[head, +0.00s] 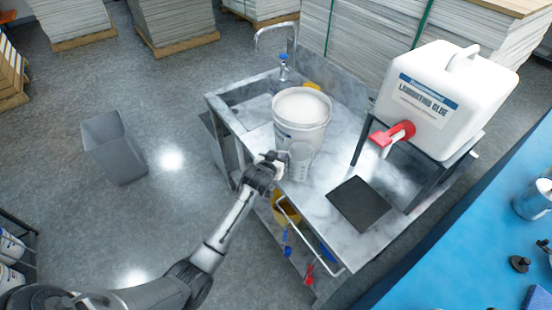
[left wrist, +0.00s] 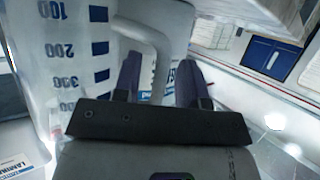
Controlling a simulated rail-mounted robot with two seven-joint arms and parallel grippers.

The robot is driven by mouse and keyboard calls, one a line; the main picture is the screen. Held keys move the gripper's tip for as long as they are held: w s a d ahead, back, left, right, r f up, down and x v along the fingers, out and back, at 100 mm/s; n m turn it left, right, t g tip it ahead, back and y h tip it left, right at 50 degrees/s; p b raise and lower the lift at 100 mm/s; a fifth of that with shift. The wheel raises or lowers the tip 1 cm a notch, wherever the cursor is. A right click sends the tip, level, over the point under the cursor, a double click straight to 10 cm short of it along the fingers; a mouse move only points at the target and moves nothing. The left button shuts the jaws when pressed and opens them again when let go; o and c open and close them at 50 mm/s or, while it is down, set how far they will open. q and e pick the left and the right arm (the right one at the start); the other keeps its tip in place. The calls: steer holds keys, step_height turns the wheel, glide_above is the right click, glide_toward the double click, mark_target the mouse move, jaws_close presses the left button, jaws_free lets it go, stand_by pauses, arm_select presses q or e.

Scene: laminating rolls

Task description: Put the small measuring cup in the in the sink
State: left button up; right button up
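The small measuring cup (head: 301,161) is clear and stands on the steel counter in front of the white bucket. In the left wrist view the cup (left wrist: 62,70) fills the left side, with blue scale marks. Its handle (left wrist: 158,55) reaches down between my fingers. My left gripper (head: 274,162) is at the cup's left side. In the left wrist view the gripper (left wrist: 162,82) has its fingers apart around the handle, with a gap visible beside it. The sink (head: 252,98) is a basin at the counter's back left, partly hidden by the bucket. My right gripper is not in view.
The white bucket (head: 302,112) stands between the cup and the sink's tap (head: 284,68). A large glue container (head: 440,95) with a red tap sits on a stand at right. A dark flat plate (head: 358,203) lies on the counter (head: 318,203). A grey bin (head: 114,148) stands on the floor.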

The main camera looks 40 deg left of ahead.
arm_select(q)
steer(key=shift+r, duration=0.2)
steer(key=shift+s+r, duration=0.1)
steer(key=shift+s, duration=0.15)
steer(key=p+v, duration=0.2)
steer(key=v, duration=0.9)
steer(key=s+d+f+m+g+h, duration=0.1)
steer(key=s+d+f+g, duration=0.1)
steer(key=s+d, duration=0.3)
steer(key=s+d+f+m+g+h, duration=0.1)
steer(key=s+d+f+m+g, duration=0.1)
steer(key=s, duration=0.9)
step_height(320, 180, down, 3)
steer(key=d+g, duration=0.1)
steer(key=d, duration=0.1)
steer(key=shift+s+d+h, duration=0.3)
steer(key=shift+d+h, duration=0.1)
steer(key=shift+o, duration=0.4)
steer(key=s+d+m+g+h, duration=0.1)
steer(key=s+d+g, duration=0.3)
steer(key=s, duration=1)
steer(key=shift+d+f+m+h, duration=0.2)
steer(key=shift+d+m+h, duration=0.2)
steer(key=shift+d+m, duration=0.6)
steer(key=shift+d, duration=0.1)
